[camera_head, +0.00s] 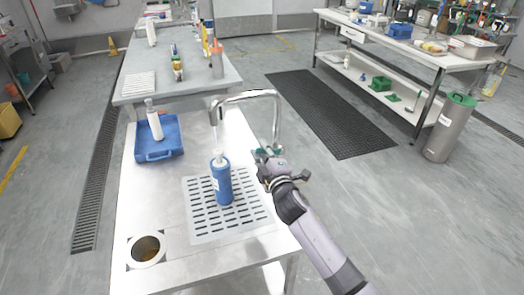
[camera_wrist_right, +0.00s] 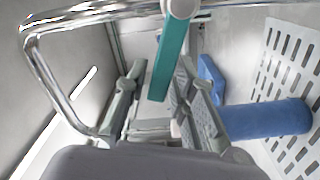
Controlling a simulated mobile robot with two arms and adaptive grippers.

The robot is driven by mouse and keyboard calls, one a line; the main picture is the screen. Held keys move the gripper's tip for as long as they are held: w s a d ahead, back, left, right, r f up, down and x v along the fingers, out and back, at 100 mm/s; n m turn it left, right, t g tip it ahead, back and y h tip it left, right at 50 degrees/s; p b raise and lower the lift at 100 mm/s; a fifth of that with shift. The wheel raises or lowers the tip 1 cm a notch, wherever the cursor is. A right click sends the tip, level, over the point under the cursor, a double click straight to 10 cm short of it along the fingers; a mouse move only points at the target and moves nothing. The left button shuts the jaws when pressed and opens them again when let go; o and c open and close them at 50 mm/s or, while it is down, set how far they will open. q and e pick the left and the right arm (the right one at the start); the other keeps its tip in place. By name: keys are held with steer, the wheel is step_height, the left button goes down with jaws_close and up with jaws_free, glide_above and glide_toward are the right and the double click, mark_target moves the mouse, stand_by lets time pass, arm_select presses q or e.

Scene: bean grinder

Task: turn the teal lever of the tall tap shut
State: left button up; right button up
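The tall tap (camera_head: 247,94) is a chrome arch at the right edge of the steel bench. Its spout end hangs above a blue bottle with a white top (camera_head: 223,185). The teal lever (camera_wrist_right: 171,58) is large in the right wrist view, its lower end reaching down between my right gripper's fingers. My right gripper (camera_wrist_right: 160,98) is open, with one finger on each side of the lever and gaps visible. In the head view the right gripper (camera_head: 262,153) is by the tap's right leg and hides most of the lever. My left gripper is not in view.
The blue bottle stands on a slotted drain plate (camera_head: 254,219). A blue case (camera_head: 160,154) with a white bottle (camera_head: 155,122) lies at the bench's back left. A round opening (camera_head: 146,250) is at the front left. Open floor lies right of the bench.

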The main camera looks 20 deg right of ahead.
mark_target(278, 128)
jaws_close()
stand_by(0.4)
steer(key=shift+d+r+m+p, duration=0.25)
steer(key=shift+r+m+p, duration=0.25)
steer(key=shift+m, duration=0.25)
steer(key=shift+d+r+m+p, duration=0.2)
steer(key=shift+r+m+p, duration=0.2)
steer(key=shift+m+p, duration=0.3)
steer(key=m+p, duration=0.1)
steer(key=d+r+m, duration=0.1)
steer(key=m, duration=0.1)
steer(key=d+m+p, duration=0.1)
steer(key=shift+r+m+p, duration=0.25)
steer(key=shift+r+p, duration=0.05)
steer(key=shift+r, duration=0.1)
steer(key=d+m+p, duration=0.1)
steer(key=m, duration=0.2)
steer(key=shift+d+r+m+p, duration=0.3)
steer(key=shift+d+r+p, duration=0.05)
steer(key=shift+d+m+p, duration=0.5)
steer(key=shift+d+m, duration=0.4)
steer(key=shift+m, duration=0.6)
